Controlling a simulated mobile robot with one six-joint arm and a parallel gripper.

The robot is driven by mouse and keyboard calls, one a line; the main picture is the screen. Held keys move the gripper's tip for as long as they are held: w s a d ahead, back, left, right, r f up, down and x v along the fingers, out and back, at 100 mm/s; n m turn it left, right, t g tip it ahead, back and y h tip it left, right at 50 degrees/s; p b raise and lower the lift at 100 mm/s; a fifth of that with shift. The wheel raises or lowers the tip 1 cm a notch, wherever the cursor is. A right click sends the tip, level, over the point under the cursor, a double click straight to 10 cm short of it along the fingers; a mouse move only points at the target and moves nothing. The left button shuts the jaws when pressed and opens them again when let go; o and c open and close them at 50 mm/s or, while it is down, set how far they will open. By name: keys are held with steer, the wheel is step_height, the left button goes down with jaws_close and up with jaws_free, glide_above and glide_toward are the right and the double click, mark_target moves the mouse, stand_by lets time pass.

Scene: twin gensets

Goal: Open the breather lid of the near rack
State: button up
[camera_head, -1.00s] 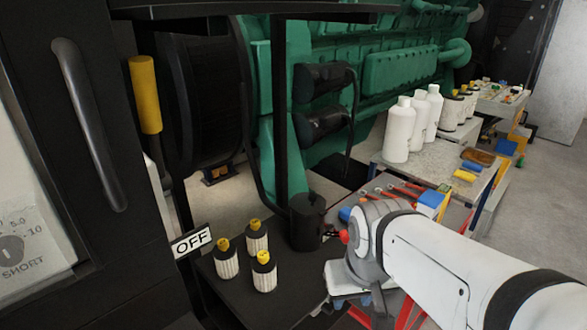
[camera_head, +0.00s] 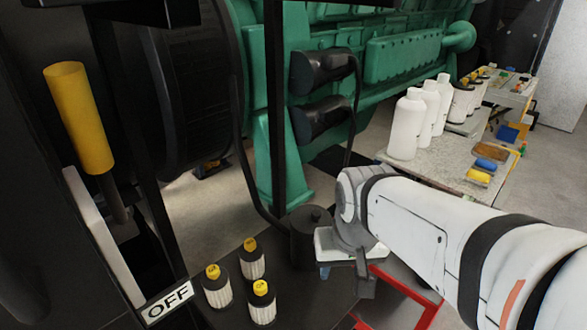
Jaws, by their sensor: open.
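The near rack is a dark low table (camera_head: 325,300) at the bottom middle. A black round canister (camera_head: 308,240) with a flat lid (camera_head: 311,217) and small top knob stands on it; this looks like the breather, and its lid sits down on it. My gripper (camera_head: 350,268) points down just right of the canister, in front of its right edge in the picture. It is open and appears empty, though its fingers are partly hidden by my wrist. I cannot tell whether it touches the canister.
Several pale filters with yellow caps, including one in front (camera_head: 262,304), stand left of the canister. A black post (camera_head: 276,120) rises behind. An OFF sign (camera_head: 168,300) and yellow cylinder (camera_head: 80,118) are left. White bottles (camera_head: 406,125) stand on a far bench (camera_head: 455,160).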

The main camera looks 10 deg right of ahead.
steer(key=w+r+m+g, duration=0.1)
steer(key=w+r+m, duration=0.2)
steer(key=w+m, duration=0.5)
steer(key=r+m+g+b, duration=0.1)
steer(key=r+m+b, duration=0.1)
steer(key=m, duration=0.4)
glide_above(317, 211)
steer(key=shift+s+a+f, duration=0.1)
steer(key=shift+s+f, duration=0.05)
steer(key=shift+f, duration=0.2)
step_height(317, 211, down, 7)
steer(key=shift+f, duration=0.1)
jaws_close()
